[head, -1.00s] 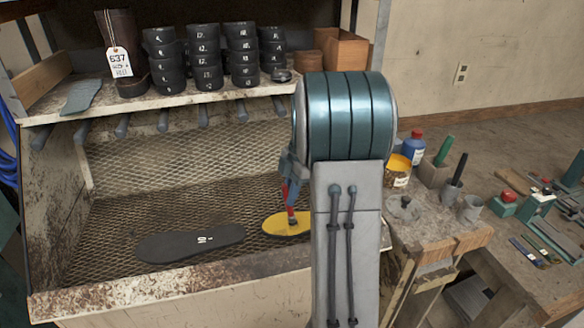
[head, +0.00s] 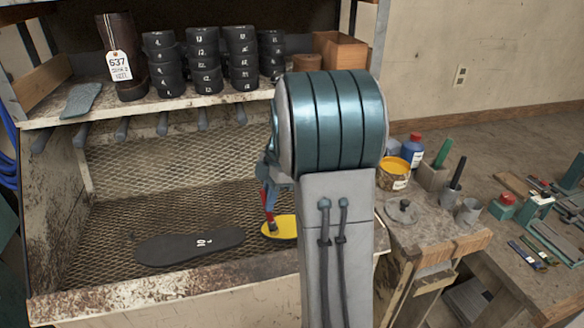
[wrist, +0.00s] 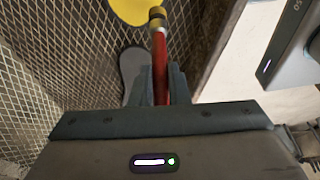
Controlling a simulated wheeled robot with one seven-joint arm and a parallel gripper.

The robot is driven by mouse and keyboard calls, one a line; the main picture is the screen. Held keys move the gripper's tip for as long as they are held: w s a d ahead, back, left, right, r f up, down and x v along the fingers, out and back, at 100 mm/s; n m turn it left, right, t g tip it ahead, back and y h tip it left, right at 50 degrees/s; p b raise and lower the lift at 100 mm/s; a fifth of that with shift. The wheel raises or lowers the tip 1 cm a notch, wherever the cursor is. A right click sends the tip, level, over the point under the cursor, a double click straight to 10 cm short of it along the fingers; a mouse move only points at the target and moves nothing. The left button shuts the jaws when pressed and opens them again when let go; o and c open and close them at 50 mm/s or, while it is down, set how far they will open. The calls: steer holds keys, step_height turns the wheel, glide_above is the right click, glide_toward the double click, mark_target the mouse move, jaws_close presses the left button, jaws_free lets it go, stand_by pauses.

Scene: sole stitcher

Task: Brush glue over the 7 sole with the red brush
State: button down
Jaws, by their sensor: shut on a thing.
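My gripper (head: 268,178) is shut on the red brush (head: 268,212), which points down at the left end of a yellow-topped sole (head: 286,229) on the mesh bench. Part of that sole is hidden behind my arm, and no number shows on it. In the wrist view the red brush (wrist: 160,65) runs up from between the fingers, its tip end over the edge of the yellow surface (wrist: 130,9). I cannot tell whether the bristles touch. A black sole (head: 185,248) marked 10 lies to the left on the mesh; part of it shows in the wrist view (wrist: 131,68).
A glue pot (head: 393,174) with yellow contents stands on the right side table, near a blue bottle (head: 412,150) and a lid (head: 401,211). A shelf (head: 150,112) with stacked black rolls and a tagged boot shaft (head: 122,62) overhangs the mesh bench.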

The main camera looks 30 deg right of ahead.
steer(key=shift+r+p, duration=1.8)
steer(key=shift+r, duration=1.45)
step_height(320, 180, up, 6)
steer(key=p, duration=0.3)
steer(key=shift+s, duration=0.1)
